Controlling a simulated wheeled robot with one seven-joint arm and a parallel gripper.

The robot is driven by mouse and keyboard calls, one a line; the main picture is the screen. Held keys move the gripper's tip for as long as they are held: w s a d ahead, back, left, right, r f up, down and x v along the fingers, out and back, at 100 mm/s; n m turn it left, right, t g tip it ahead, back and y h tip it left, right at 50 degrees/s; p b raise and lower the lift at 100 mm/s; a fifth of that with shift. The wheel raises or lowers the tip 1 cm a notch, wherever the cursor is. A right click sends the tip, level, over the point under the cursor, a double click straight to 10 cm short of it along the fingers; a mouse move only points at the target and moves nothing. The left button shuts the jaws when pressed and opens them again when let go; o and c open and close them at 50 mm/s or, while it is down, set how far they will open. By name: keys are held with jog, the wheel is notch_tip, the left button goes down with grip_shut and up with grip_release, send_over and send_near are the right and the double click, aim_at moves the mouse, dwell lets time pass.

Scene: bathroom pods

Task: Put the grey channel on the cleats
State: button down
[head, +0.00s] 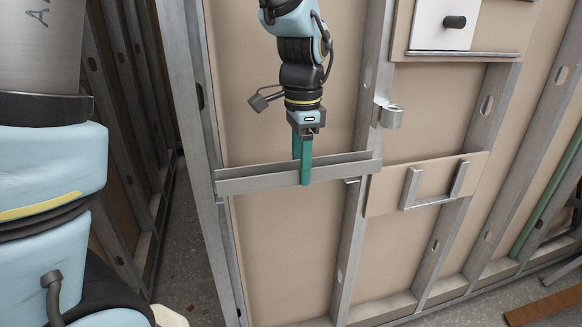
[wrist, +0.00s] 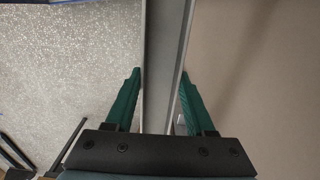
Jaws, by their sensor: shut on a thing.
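The grey channel (head: 255,180) is a long, nearly level bar across two upright studs in the head view. My gripper (head: 305,178) comes down from above and is shut on the channel near its middle. In the wrist view the green fingers of my gripper (wrist: 161,78) stand on either side of the channel (wrist: 164,60). A small cleat (head: 352,181) shows just under the channel's right part, at the right stud. The left cleat is mostly hidden, near the left stud. I cannot tell whether the channel touches the cleats.
A metal bracket (head: 389,115) sits on the right stud above the channel. A board with a U-shaped metal frame (head: 432,204) is right of the channel's end. A green pipe (head: 546,195) leans farther right. The wall panel (head: 285,255) below the channel is clear.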

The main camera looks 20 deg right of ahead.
jog(key=w, duration=0.2)
jog(key=w+p, duration=0.1)
jog(key=w, duration=0.2)
jog(key=w+d+p, duration=0.1)
jog(key=w, duration=0.1)
jog(key=shift+w+r, duration=0.15)
jog(key=shift+w, duration=0.25)
notch_tip(320, 180, down, 7)
jog(key=p, duration=0.3)
jog(key=shift+f, duration=0.3)
jog(key=c, duration=0.5)
grip_release()
notch_tip(320, 180, up, 12)
jog(key=shift+r+b, duration=0.15)
jog(key=shift+b, duration=1.05)
